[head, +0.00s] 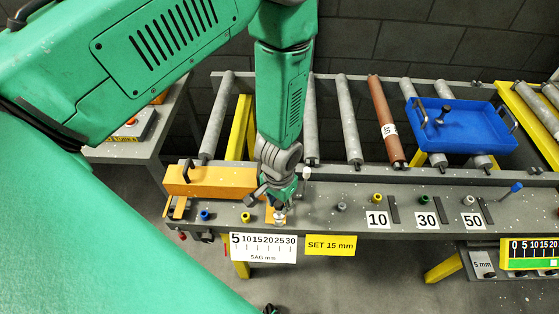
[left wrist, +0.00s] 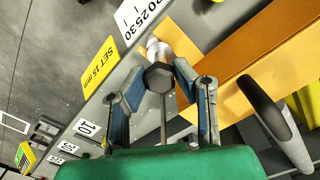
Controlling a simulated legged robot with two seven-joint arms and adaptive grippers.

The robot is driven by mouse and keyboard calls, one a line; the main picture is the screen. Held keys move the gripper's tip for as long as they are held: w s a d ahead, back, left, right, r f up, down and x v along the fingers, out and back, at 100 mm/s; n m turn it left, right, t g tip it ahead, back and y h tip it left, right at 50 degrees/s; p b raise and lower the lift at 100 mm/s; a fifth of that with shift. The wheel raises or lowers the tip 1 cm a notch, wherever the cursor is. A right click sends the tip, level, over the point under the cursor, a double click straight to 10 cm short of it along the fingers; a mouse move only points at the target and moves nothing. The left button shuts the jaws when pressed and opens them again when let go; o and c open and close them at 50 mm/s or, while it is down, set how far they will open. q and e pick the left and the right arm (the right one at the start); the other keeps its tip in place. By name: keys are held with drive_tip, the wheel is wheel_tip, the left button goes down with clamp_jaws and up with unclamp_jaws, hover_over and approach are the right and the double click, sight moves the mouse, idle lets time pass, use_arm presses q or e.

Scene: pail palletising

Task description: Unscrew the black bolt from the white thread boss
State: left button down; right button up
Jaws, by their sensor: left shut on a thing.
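The black bolt (left wrist: 159,78) shows its dark hexagonal head in the left wrist view, in line with the white thread boss (left wrist: 156,48) beyond it. My left gripper (left wrist: 160,70) is shut on the bolt head, one finger on each side. In the head view my left gripper (head: 279,203) points down at the front edge of the bench, just above the white boss (head: 280,217). The bolt is mostly hidden there by the fingers. How far the bolt sits in the boss cannot be told. My right gripper is not in view.
An orange block (head: 210,182) lies close left of my left gripper. Blue (head: 204,215) and yellow (head: 245,217) pegs stand nearby. A yellow "SET 15 mm" sign (head: 330,245) hangs on the front edge. Rollers and a blue tray (head: 465,130) are behind.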

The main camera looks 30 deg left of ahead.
use_arm(q)
drive_tip(key=shift+w+n, duration=0.1)
drive_tip(key=shift+n, duration=0.4)
drive_tip(key=shift+r, duration=0.3)
drive_tip(key=shift+r+p, duration=0.4)
drive_tip(key=shift+r, duration=0.35)
drive_tip(key=shift+r, duration=0.25)
drive_tip(key=shift+r, duration=0.4)
drive_tip(key=shift+r, duration=2)
